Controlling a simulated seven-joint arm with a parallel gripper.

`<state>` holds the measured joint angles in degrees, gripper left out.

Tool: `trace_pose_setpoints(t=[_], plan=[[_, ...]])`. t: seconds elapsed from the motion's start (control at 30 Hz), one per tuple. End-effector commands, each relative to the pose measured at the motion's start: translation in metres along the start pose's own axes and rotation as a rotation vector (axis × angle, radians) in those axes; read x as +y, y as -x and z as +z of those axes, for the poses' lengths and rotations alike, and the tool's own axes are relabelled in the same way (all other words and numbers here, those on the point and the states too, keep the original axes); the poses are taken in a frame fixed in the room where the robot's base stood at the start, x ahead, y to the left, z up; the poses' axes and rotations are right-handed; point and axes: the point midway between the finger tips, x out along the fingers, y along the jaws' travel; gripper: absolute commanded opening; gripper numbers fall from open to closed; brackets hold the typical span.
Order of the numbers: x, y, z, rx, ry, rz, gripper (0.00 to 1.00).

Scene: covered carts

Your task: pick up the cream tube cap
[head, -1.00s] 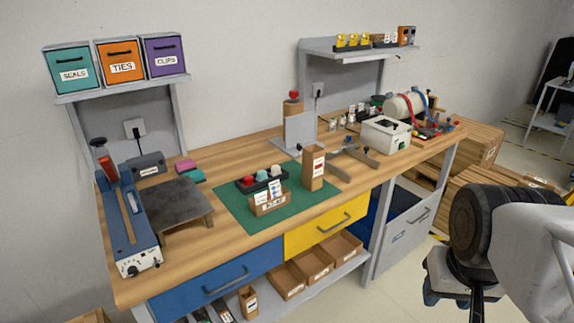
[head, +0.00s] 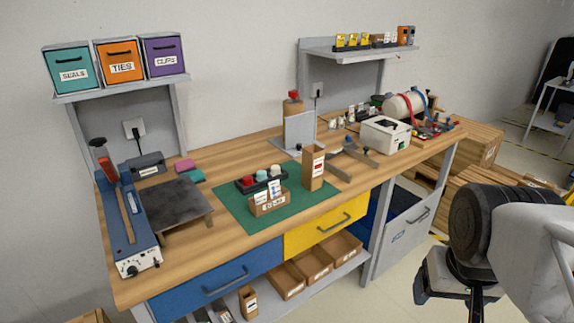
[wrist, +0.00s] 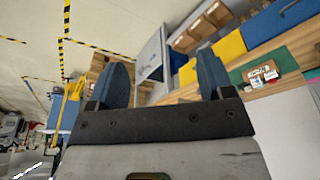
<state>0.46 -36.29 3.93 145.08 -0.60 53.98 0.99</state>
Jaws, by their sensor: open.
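A small cream tube cap (head: 261,176) sits in the middle of a short black rack (head: 242,188) on the green mat, between a red cap (head: 247,181) and a teal cap (head: 275,171). A small cardboard box with white cards (head: 268,204) stands just in front of the rack. My gripper (wrist: 163,78) is open and empty, its two blue fingers apart in the wrist view. In the head view it hangs at the lower right, off the bench and well away from the cap. I cannot make out the cream cap in the wrist view.
A tall cardboard box (head: 313,170) stands right of the rack, with a grey upright panel (head: 299,132) behind. A blue sealer (head: 130,225) and dark platform (head: 178,203) are on the left. A white machine (head: 385,136) is on the right. Bare green mat (head: 236,212) lies left of the card box.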

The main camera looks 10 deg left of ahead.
Motion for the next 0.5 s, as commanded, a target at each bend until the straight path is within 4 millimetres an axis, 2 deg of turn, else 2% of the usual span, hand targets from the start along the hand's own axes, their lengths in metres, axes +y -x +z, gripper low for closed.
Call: trace_pose_setpoints(t=[0.27, 0.5], plan=[[0.000, 0.001, -0.005, -0.004, 0.014, 0.006, 0.74], [-0.002, 0.003, -0.032, -0.027, 0.107, 0.043, 0.74]])
